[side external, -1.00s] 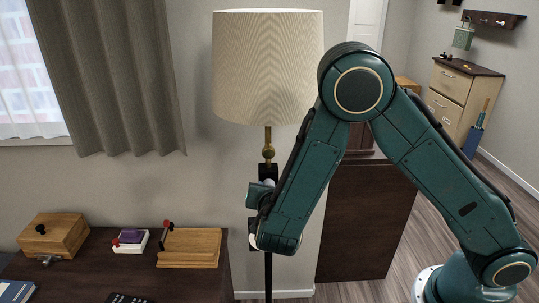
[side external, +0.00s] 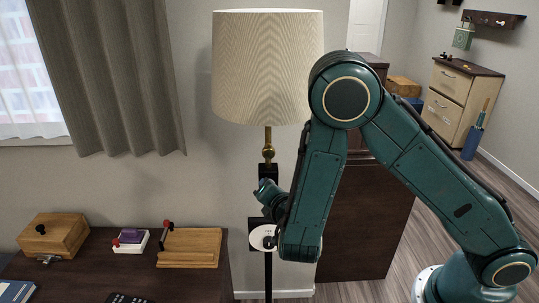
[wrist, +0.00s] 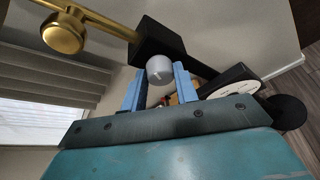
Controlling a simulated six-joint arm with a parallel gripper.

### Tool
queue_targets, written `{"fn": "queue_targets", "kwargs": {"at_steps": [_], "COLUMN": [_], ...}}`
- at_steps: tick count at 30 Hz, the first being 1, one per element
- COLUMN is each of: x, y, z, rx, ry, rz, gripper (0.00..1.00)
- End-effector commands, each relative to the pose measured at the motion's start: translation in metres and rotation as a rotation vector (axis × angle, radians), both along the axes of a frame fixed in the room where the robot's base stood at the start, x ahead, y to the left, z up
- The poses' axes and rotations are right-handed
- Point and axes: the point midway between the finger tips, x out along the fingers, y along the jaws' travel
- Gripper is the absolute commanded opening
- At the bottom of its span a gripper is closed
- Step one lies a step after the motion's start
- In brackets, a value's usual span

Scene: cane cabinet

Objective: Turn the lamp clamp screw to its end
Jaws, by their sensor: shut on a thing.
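The floor lamp has a pleated cream shade (side external: 267,65), a brass stem (side external: 267,140) and a black clamp block (side external: 268,171) on a dark pole. In the wrist view the black clamp block (wrist: 158,40) carries a round grey screw knob (wrist: 159,69). My gripper (wrist: 159,76) has its two blue fingers on either side of this knob, shut on it. In the side view my gripper (side external: 266,190) is at the clamp, just below the block; the knob is hidden there. How far the screw is turned cannot be told.
A black plate with a white dial (side external: 261,237) sits on the pole below the clamp. A desk at left holds a wooden box (side external: 54,235), a purple-topped switch (side external: 131,239) and a board with a lever (side external: 192,248). A dark cabinet (side external: 362,225) stands behind my arm.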

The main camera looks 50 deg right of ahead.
Motion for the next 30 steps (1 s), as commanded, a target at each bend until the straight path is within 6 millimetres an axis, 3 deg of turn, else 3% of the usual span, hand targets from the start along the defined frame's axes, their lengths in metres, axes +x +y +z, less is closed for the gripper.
{"fn": "queue_targets", "kwargs": {"at_steps": [15, 30], "x": [-0.0016, -0.0016], "y": [-0.0016, -0.0017], "z": [-0.0023, -0.0019], "rx": [0.186, 0.218], "ry": [-0.185, -0.217], "rz": [-0.001, -0.002], "gripper": [0.07, 0.07]}}
